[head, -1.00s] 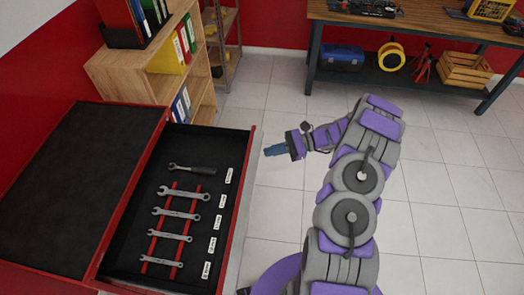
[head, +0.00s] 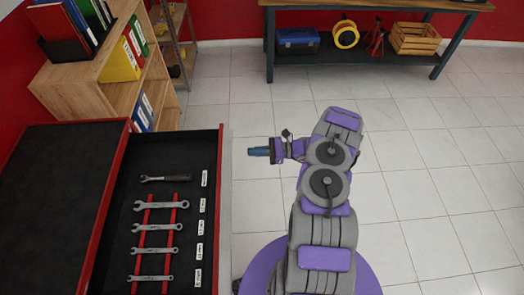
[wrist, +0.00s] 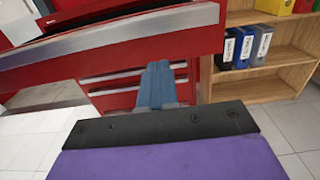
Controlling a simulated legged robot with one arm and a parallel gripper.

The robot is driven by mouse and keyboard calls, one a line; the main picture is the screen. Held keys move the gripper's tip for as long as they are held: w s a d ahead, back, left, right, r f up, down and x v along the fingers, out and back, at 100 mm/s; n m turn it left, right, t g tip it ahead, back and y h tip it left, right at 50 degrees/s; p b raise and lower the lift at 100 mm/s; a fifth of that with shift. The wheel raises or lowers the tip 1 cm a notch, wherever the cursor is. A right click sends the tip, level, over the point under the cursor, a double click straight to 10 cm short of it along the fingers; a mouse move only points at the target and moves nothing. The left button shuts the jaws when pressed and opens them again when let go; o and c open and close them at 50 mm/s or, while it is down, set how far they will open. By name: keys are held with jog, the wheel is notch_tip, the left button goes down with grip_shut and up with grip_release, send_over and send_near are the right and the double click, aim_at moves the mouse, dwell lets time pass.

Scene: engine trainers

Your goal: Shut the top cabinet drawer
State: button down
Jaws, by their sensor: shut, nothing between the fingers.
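The top drawer (head: 212,262) of the red cabinet is pulled out to the right of the black cabinet top (head: 55,200). It holds several wrenches and a ratchet-like tool (head: 165,179) on a black liner. My gripper (head: 250,152) is to the right of the drawer's front edge, apart from it, pointing left. Its blue fingers are together and empty. In the wrist view the gripper (wrist: 157,72) points at the cabinet, with the open drawer's front (wrist: 120,42) crossing the upper left and closed lower drawers (wrist: 115,98) behind the fingers.
A wooden shelf (head: 85,80) with binders stands behind the cabinet. A workbench (head: 370,5) stands at the back, with a blue toolbox (head: 297,41), a yellow reel and a wooden crate (head: 414,38) on its lower shelf. The tiled floor on the right is clear.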

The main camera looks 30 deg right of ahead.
jog(key=x, duration=0.8)
jog(key=shift+a+b, duration=0.3)
jog(key=shift+b, duration=0.15)
jog(key=shift+w, duration=0.15)
